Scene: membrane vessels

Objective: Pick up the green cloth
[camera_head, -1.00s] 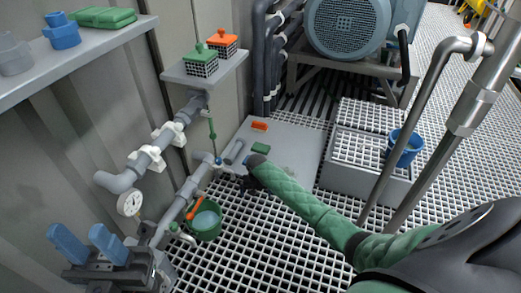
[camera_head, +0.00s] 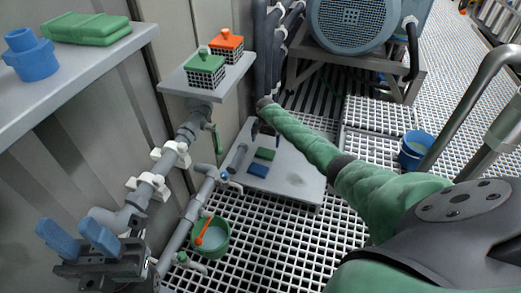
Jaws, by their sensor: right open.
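The small flat green cloth (camera_head: 265,153) lies on the grey plate (camera_head: 295,185) on the floor, just behind a similar blue cloth (camera_head: 258,170). My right arm, in a green sleeve, reaches in from the lower right. My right gripper (camera_head: 262,130) is small and dark at its end, above the plate just behind the green cloth, with a gap between them in the picture. It is open, its fingers partly hidden by the arm. My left gripper (camera_head: 80,238) is at the lower left, its two blue fingers apart and empty, far from the cloth.
A green bucket (camera_head: 222,248) with an orange-handled tool stands left of the plate, beside grey pipes (camera_head: 185,215). A shelf (camera_head: 235,75) holds green and orange baskets. A blue bucket (camera_head: 415,150) stands at right. A motor (camera_head: 352,25) is at the back.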

